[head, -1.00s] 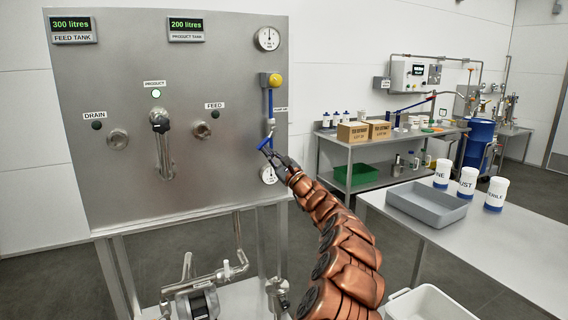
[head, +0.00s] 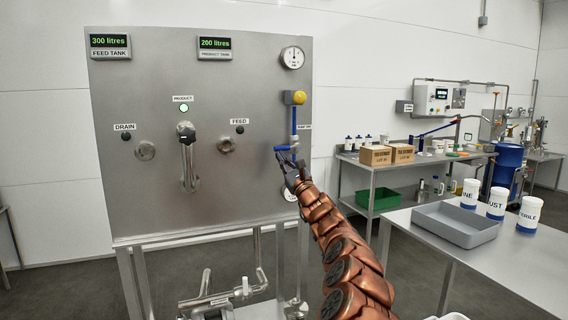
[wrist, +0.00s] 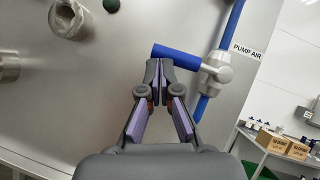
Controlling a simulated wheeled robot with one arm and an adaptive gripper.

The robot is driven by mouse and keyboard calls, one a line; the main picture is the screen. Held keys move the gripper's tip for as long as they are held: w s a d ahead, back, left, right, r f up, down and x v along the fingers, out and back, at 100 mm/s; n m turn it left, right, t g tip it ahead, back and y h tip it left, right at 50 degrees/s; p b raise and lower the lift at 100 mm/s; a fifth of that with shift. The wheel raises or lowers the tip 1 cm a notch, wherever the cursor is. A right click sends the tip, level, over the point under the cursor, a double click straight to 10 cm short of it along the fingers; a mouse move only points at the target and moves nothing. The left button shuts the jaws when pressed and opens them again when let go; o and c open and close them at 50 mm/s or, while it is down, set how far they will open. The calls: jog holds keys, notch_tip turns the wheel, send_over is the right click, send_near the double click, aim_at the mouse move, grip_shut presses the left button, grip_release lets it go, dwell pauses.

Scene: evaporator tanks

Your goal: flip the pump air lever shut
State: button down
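The pump air lever (head: 283,148) is a blue handle on a pale valve body (wrist: 215,68) in a vertical blue air line. It sticks out to the left of the valve, about level and across the line. In the wrist view the lever (wrist: 178,52) lies right at my fingertips. My gripper (wrist: 158,66) has its two fingertips together, at the lower edge of the handle near its free end. They look to be touching it from below, not gripping around it. In the head view my gripper (head: 284,160) is just under the lever.
The steel panel (head: 235,90) stands behind the lever. A yellow knob (head: 299,97) and a gauge (head: 292,57) sit above it. Another gauge is partly hidden behind my gripper. A table with a grey tray (head: 458,224) and white tubs stands at the right.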

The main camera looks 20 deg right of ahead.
dwell(0.6)
jog(key=s+f+b, duration=0.4)
jog(key=s+f, duration=0.5)
jog(key=shift+f+b, duration=0.15)
jog(key=shift+b, duration=0.25)
dwell(0.6)
dwell(0.5)
